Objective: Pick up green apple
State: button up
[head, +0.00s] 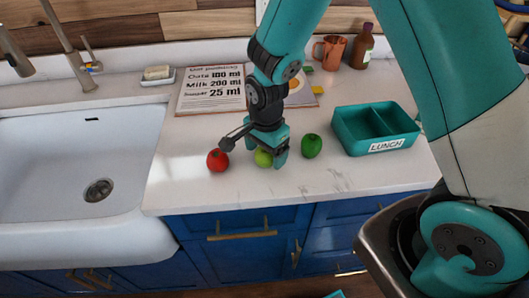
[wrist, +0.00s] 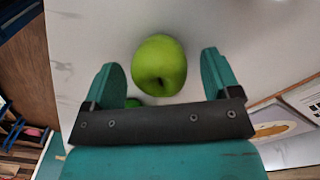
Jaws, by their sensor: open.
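The green apple (head: 263,158) sits on the white counter, partly hidden by my gripper (head: 267,151) in the head view. In the wrist view, the light green apple (wrist: 160,62) lies ahead, between the lines of the two teal fingers of my gripper (wrist: 160,66). The fingers are apart, with a visible gap on each side of the apple. The jaws are open and hold nothing.
A red fruit (head: 217,160) stands close on the left and a darker green pepper-like item (head: 311,146) close on the right. A teal lunch box (head: 361,138) is further right. A recipe board (head: 211,89) lies behind. The sink (head: 75,165) is left.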

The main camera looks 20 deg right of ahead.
jog(key=shift+f, duration=0.3)
jog(key=c, duration=1)
jog(key=shift+r, duration=0.1)
